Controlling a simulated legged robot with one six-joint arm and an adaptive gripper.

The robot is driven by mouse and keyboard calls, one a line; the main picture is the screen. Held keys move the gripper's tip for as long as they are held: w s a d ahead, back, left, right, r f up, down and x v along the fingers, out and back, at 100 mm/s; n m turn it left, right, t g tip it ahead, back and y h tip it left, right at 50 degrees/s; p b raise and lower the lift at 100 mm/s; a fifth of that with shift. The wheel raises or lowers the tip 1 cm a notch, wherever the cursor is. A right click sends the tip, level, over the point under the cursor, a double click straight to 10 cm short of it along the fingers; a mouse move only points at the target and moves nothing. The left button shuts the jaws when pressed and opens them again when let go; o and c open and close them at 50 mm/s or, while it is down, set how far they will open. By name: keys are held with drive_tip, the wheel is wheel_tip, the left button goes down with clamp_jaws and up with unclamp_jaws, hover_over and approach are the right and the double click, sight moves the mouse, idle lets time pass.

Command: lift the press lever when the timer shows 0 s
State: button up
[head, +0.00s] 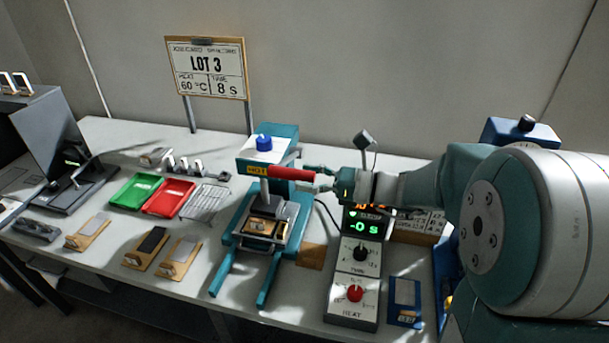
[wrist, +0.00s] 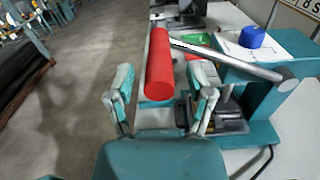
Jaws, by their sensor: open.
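The teal press (head: 280,140) stands mid-table with a blue knob on top and a HOT label. Its lever has a red handle (head: 292,174), which also shows in the wrist view (wrist: 159,68) on a grey bar running to a pivot on the press. My gripper (head: 325,180) is at the handle's right end in the head view. In the wrist view my gripper (wrist: 158,84) is open, with one finger on each side of the handle; I see no clear contact. The timer (head: 364,227) on the control box shows "-0 s" in green digits.
A sign (head: 207,68) reads LOT 3, 60 °C, 8 S. Green (head: 134,191) and red (head: 168,196) trays and a wire rack (head: 204,204) lie left of the press. The control box has a black knob (head: 360,252) and a red knob (head: 355,293).

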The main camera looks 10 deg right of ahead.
drive_tip(key=shift+w+a, duration=0.15)
drive_tip(key=shift+a, duration=0.15)
clamp_jaws()
drive_tip(key=shift+d+r, duration=0.1)
